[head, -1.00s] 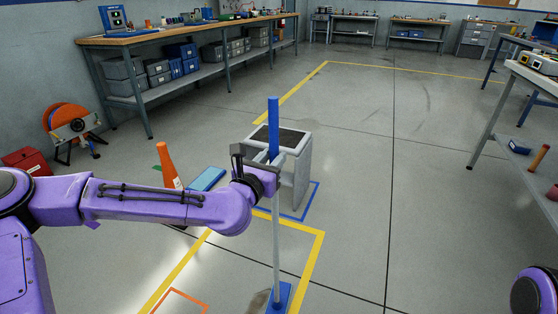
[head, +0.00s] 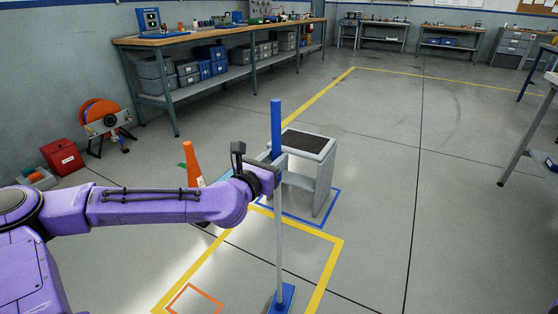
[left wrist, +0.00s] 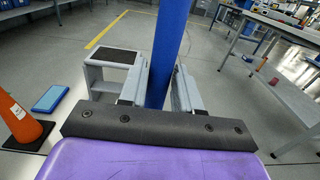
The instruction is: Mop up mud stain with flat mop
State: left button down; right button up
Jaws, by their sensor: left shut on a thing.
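The flat mop stands nearly upright in the head view, with a blue grip (head: 276,125), a thin grey pole and a blue flat head (head: 286,296) low on the floor. My left gripper (head: 264,172) is shut on the mop's handle below the top. In the left wrist view its two fingers (left wrist: 160,88) stand on either side of the blue handle (left wrist: 167,45). A small dark brownish patch, apparently the mud stain (head: 268,303), shows just left of the mop head, cut by the bottom edge. My right gripper is out of view.
A grey step stool (head: 312,150) stands close behind the mop, inside blue floor lines. An orange cone (head: 193,162) is left of it, with a blue flat object (left wrist: 49,98) beside it. A long workbench (head: 190,37) lines the left wall. Floor to the right is open.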

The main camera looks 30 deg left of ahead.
pick_arm(q)
jog(key=shift+a+p, duration=1.55)
jog(key=shift+a, duration=8.4)
jog(key=s+d+b, duration=0.1)
jog(key=d+b, duration=1.3)
jog(key=d, duration=1.7)
jog(key=shift+s+d+r, duration=0.15)
jog(key=shift+d, duration=0.15)
